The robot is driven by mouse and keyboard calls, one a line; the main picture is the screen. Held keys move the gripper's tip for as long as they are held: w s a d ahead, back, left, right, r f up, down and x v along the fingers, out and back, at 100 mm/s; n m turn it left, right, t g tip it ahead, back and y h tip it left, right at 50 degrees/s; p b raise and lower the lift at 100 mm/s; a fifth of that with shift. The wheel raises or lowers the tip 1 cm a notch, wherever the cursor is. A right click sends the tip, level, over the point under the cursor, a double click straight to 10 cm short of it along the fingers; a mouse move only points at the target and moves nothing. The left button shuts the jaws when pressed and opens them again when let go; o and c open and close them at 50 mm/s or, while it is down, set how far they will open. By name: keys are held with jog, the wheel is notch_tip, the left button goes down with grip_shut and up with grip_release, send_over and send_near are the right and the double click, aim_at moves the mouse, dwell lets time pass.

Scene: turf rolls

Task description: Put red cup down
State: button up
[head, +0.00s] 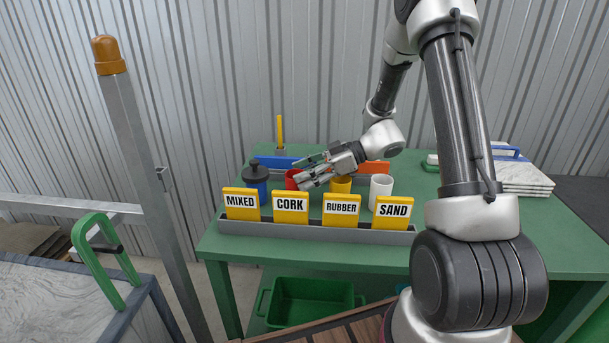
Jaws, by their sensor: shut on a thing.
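The red cup (292,179) is on the green table, behind the yellow CORK sign (290,206). Only part of it shows, since the sign and my gripper cover the rest. My gripper (306,182) reaches in from the right at a low angle and is shut on the red cup. I cannot tell whether the cup's base touches the table. A yellow cup (341,184) and a white cup (381,188) stand to its right. A dark blue lidded container (257,180) stands to its left.
Yellow signs MIXED (241,204), RUBBER (341,210) and SAND (393,211) stand in a grey rack (330,235) along the front of the green table (225,245). Blue and orange items lie behind the cups. White stacked sheets (520,175) lie at the right. A green bin (305,302) sits below.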

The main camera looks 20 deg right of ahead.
jog(key=shift+f, duration=0.25)
